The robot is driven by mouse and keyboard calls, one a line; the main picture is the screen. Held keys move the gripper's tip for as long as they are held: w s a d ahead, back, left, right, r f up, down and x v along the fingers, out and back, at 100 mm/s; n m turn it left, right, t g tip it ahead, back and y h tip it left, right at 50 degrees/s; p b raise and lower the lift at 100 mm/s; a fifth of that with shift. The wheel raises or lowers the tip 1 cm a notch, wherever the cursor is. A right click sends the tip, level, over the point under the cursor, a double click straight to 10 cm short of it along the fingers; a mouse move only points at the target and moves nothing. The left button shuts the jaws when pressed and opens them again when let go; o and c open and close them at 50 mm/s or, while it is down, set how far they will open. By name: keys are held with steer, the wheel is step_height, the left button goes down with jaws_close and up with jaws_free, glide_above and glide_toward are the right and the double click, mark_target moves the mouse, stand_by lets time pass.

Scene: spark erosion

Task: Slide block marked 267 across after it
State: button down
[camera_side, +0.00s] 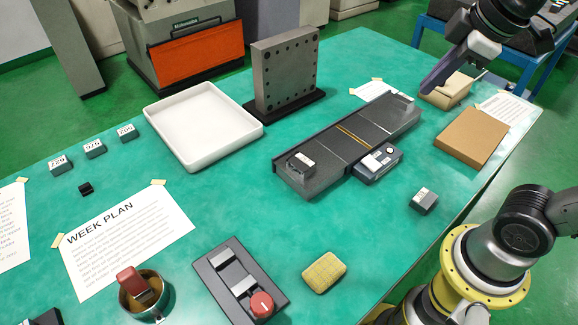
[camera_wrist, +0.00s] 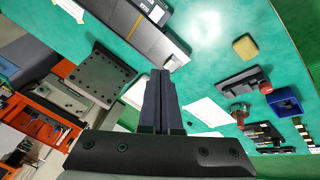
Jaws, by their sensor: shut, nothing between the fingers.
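A dark block (camera_side: 300,161) with a pale label sits on the near left end of a long grey track (camera_side: 345,142); its number is too small to read. Another grey labelled block (camera_side: 424,201) stands on the table to the right of the track, also unreadable. Three labelled blocks stand in a row at the left: one (camera_side: 61,164), a second (camera_side: 95,149) and a third (camera_side: 127,133). I cannot make out 267 on any. My gripper (camera_side: 426,88) is at the upper right, above the far end of the table, shut and empty. Its closed fingers (camera_wrist: 160,75) show in the wrist view.
A white tray (camera_side: 203,160) and an upright drilled plate (camera_side: 285,75) stand left of the track. A small device (camera_side: 377,162) adjoins its right side. A tan holder (camera_side: 455,92) and a cardboard-brown box (camera_side: 472,137) lie near my gripper. A switch panel and yellow sponge are in front.

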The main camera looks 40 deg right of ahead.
steer(key=w+a+n+g, duration=0.2)
steer(key=w+a+n, duration=0.25)
steer(key=w, duration=0.55)
steer(key=n+g+h, duration=0.1)
steer(key=n, duration=0.3)
glide_above(301, 166)
steer(key=s, duration=0.2)
steer(key=s+a+x, duration=0.1)
steer(key=x, duration=0.4)
steer(key=w+a+f+n+g+h, duration=0.1)
steer(key=w+a+f+n+g, duration=0.15)
steer(key=a+f, duration=0.9)
steer(key=shift+t, duration=0.25)
steer(key=x, duration=0.3)
steer(key=d+x, duration=0.1)
steer(key=x, duration=0.3)
steer(key=d+x, duration=0.1)
steer(key=x, duration=0.3)
steer(key=d, duration=0.3)
steer(key=shift+w+f, duration=0.1)
steer(key=shift+f, duration=0.1)
steer(key=shift+d, duration=0.5)
